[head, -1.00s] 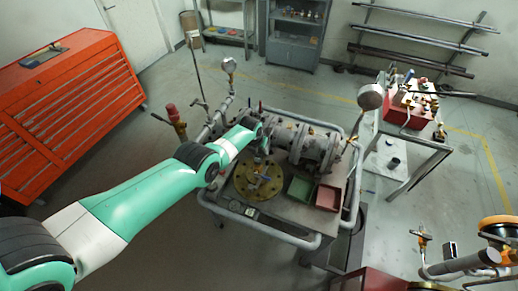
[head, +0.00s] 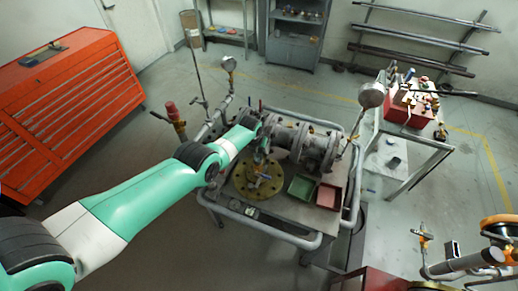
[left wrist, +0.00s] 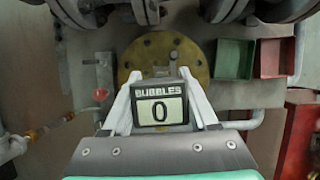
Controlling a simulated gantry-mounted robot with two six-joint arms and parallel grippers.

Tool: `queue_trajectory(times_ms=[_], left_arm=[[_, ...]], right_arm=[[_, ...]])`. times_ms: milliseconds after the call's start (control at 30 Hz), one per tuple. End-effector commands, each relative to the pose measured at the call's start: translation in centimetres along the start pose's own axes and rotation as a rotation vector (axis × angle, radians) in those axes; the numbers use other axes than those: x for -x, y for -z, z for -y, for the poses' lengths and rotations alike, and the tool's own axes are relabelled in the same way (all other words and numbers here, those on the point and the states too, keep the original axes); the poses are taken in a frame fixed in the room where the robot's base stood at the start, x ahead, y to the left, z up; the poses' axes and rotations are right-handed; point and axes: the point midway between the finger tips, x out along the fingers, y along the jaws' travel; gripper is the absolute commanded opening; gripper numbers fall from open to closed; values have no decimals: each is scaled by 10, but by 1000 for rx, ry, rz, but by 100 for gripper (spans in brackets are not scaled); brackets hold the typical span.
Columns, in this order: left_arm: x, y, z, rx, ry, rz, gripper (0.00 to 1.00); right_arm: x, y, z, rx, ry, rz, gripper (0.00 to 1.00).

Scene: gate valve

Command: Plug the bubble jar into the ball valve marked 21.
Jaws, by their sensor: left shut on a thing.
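My left gripper (left wrist: 160,108) is shut on the bubble jar (left wrist: 160,103). Its dark display, marked BUBBLES with a 0, faces the left wrist camera between the two pale fingers. In the head view my left gripper (head: 262,148) is over the cart, above the brass disc (head: 258,186). The jar is too small to make out clearly there. A fitting with a red handle (left wrist: 100,94) shows left of the jar in the left wrist view. I cannot read a 21 on any valve. My right gripper is not in view.
The cart (head: 240,209) carries a thick flanged pipe (head: 312,148), a green tray (head: 302,187) and a red tray (head: 328,196). A round gauge (head: 371,94) stands at its right.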

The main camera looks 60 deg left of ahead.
Motion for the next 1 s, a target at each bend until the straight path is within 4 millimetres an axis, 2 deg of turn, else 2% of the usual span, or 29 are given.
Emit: queue_trajectory(times_ms=[1000], left_arm=[[-6,2,0,0,0,1,0]], right_arm=[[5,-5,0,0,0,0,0]])
